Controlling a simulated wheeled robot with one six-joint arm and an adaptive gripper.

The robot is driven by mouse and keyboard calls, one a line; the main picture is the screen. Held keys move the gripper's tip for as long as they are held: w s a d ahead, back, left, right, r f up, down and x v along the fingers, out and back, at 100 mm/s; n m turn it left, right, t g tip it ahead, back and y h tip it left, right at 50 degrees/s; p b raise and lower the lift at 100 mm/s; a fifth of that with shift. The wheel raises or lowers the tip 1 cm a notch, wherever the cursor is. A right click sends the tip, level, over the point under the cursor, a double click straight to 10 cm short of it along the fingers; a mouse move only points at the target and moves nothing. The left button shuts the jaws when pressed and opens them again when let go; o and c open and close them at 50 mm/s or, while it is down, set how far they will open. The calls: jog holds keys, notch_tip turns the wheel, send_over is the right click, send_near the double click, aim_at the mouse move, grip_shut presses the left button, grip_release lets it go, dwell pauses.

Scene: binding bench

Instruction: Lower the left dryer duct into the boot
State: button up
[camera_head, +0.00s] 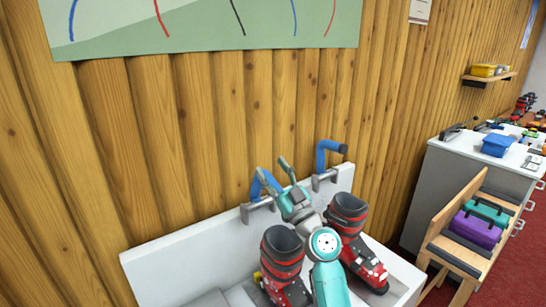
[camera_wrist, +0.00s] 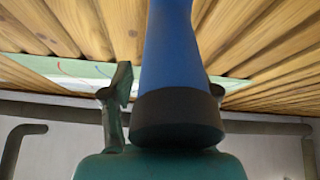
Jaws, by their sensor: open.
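The left dryer duct (camera_head: 257,187) is a blue bent tube on the white rack, above and behind the left boot (camera_head: 282,262). The boot is black, grey and red, upright and open at the top. My gripper (camera_head: 274,171) is at the left duct, partly covering it. In the wrist view a blue duct (camera_wrist: 167,45) with a black end cuff (camera_wrist: 178,117) stands between the fingers of my open gripper (camera_wrist: 165,88). I cannot tell whether either finger touches it.
The right duct (camera_head: 322,158) has a black end and stands above the right boot (camera_head: 347,215). The white rack (camera_head: 150,262) backs onto a plank wall (camera_head: 130,150). A wooden bench (camera_head: 455,232) with teal and purple boxes and a grey cabinet (camera_head: 460,160) stand at the right.

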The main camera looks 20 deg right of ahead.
jog(key=shift+r, duration=2.5)
jog(key=r+v, duration=0.1)
jog(key=v, duration=1.1)
jog(key=shift+s+d, duration=0.15)
jog(key=shift+s, duration=0.3)
jog(key=shift+f, duration=0.15)
